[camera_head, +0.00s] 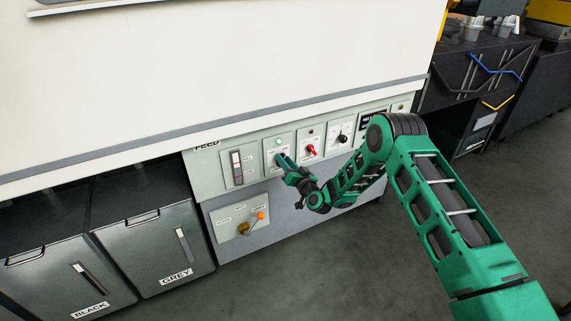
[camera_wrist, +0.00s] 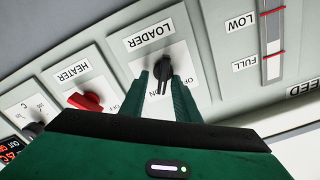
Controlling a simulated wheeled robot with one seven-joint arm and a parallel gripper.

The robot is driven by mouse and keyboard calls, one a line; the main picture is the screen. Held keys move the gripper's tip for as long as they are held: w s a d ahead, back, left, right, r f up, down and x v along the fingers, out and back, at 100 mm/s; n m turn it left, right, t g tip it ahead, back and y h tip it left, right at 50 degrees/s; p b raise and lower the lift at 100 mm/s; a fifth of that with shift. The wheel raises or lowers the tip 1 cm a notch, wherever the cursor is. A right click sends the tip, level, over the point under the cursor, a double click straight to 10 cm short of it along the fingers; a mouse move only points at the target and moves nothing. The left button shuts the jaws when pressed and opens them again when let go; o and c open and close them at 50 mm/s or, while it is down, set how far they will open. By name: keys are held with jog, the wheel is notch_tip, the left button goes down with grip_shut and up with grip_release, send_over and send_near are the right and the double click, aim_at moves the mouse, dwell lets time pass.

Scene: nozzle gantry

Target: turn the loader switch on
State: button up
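The loader switch (camera_wrist: 163,72) is a black knob on a white plate marked LOADER, upside down in the wrist view, with OFF and ON printed beside it. My gripper (camera_wrist: 161,82) is open, one finger on each side of the knob. I cannot tell whether the fingers touch it. In the head view my gripper (camera_head: 284,161) covers the knob. I cannot tell for sure which mark the knob points to.
The red heater switch (camera_wrist: 84,101) is beside the loader plate. A level gauge (camera_wrist: 271,40) marked LOW and FULL is on its other side. Below the panel is a plate with an orange and yellow valve (camera_head: 252,223). Dark bins (camera_head: 150,245) stand at left.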

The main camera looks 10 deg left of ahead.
jog(key=shift+s, duration=0.1)
jog(key=v, duration=1)
dwell(0.3)
jog(key=shift+d, duration=0.15)
